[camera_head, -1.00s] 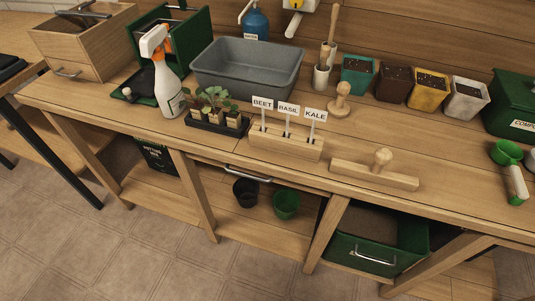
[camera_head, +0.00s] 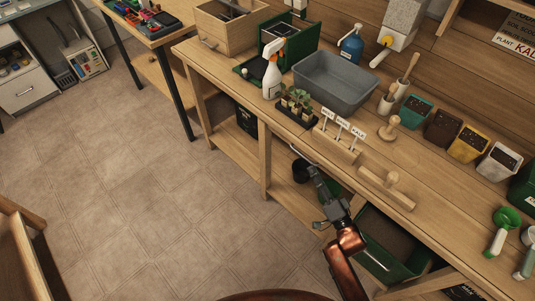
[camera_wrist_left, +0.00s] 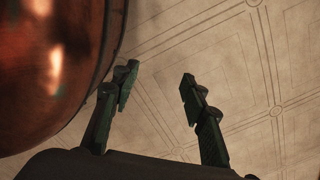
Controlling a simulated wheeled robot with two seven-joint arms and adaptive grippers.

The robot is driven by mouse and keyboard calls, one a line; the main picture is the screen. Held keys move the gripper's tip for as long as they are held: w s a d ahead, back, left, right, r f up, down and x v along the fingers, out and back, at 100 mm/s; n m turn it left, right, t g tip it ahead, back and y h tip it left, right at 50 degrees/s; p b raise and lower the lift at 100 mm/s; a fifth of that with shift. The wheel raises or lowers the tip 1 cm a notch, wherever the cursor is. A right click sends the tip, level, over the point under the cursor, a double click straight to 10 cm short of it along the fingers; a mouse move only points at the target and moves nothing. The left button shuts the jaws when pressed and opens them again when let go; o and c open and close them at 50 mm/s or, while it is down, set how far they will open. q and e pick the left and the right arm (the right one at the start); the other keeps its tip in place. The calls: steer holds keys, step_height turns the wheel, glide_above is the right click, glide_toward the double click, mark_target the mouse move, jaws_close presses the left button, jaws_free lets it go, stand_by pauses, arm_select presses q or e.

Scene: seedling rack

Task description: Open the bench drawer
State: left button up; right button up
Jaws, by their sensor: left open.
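The bench drawer is set under the front edge of the wooden bench top, with its metal bar handle (camera_head: 304,157) partly showing in the head view. The drawer looks closed. My right gripper (camera_head: 313,172) is at the bench front, just below and beside the handle. Whether it touches the handle, or whether its fingers are open, I cannot tell. My left gripper (camera_wrist_left: 157,78) shows only in the left wrist view, open and empty, with floor tiles behind its fingers.
A black pot (camera_head: 299,170) and a partly hidden green pot stand on the lower shelf. A green crate (camera_head: 382,257) is under the bench at the right. The bench top holds a grey tub (camera_head: 335,84), a spray bottle (camera_head: 271,74) and labelled markers. The floor (camera_head: 150,190) at the left is clear.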

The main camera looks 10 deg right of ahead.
mark_target(305, 157)
steer(key=b+x, duration=0.1)
steer(key=x, duration=0.5)
steer(key=shift+w+f+b, duration=0.1)
steer(key=shift+f+b, duration=0.1)
steer(key=shift+b, duration=0.2)
steer(key=shift+w+a+r, duration=0.2)
steer(key=shift+w+a, duration=0.05)
steer(key=shift+w, duration=0.2)
arm_select(q)
steer(key=w+r, duration=0.1)
steer(key=w, duration=0.1)
steer(key=w+r, duration=0.1)
steer(key=w, duration=0.1)
steer(key=shift+d+r, duration=0.1)
steer(key=shift+r, duration=0.25)
arm_select(e)
steer(key=shift+c, duration=0.7)
jaws_close()
arm_select(q)
steer(key=shift+w, duration=0.1)
